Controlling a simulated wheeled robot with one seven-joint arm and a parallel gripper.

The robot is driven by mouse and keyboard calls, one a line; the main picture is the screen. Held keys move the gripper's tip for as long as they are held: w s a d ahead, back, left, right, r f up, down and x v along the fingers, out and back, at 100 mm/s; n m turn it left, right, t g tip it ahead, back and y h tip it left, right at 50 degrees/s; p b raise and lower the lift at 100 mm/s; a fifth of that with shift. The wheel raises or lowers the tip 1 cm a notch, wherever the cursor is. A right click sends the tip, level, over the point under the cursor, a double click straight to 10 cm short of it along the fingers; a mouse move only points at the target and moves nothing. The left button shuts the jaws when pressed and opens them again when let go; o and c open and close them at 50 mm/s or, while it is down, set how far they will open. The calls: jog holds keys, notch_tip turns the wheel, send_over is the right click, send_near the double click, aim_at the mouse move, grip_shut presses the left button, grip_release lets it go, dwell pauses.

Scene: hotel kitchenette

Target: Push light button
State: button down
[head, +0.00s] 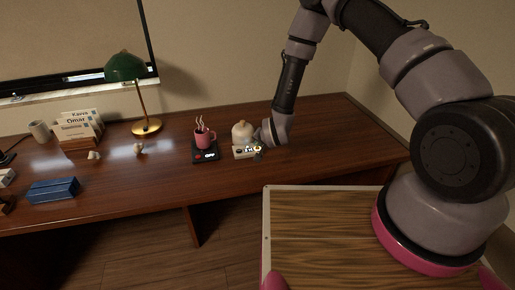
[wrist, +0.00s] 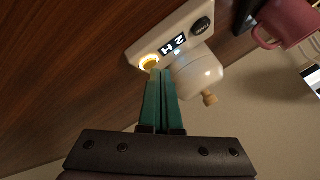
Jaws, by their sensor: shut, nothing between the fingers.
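A small white device (head: 239,154) with a cream rounded body and a wooden knob stands on the desk. In the wrist view its white base (wrist: 140,48) carries a lit display, a dark oval button (wrist: 201,26) and a round button with a glowing yellow ring (wrist: 149,62). My gripper (wrist: 161,71) is shut and empty, its green fingers side by side. The fingertips are at the glowing ring and partly cover it; I cannot tell whether they touch. In the head view my gripper (head: 260,148) is small, at the device's right end.
A pink mug (head: 203,139) sits on a black warmer (head: 206,157) reading OFF, just left of the device. A green lamp (head: 125,67), name cards (head: 78,130), a grey mug (head: 39,131) and a blue box (head: 53,190) stand further left. The desk's right side is clear.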

jog(key=shift+r, duration=0.35)
notch_tip(320, 180, up, 6)
dwell(0.6)
jog(key=d+r, duration=0.5)
jog(key=r, duration=0.5)
jog(key=d+r, duration=0.4)
jog(key=r, duration=0.5)
jog(key=d+r, duration=0.5)
jog(key=r, duration=0.5)
jog(key=s+d+r+g+h, duration=0.1)
jog(key=s+d+r, duration=0.6)
jog(key=s+r, duration=0.35)
jog(key=s+d+r, duration=0.2)
jog(key=s+d, duration=0.1)
jog(key=s, duration=0.4)
jog(key=s+d+r, duration=0.3)
jog(key=s, duration=0.5)
jog(key=shift+s+r+g, duration=0.15)
jog(key=shift+r+g, duration=0.05)
jog(key=shift+g, duration=0.1)
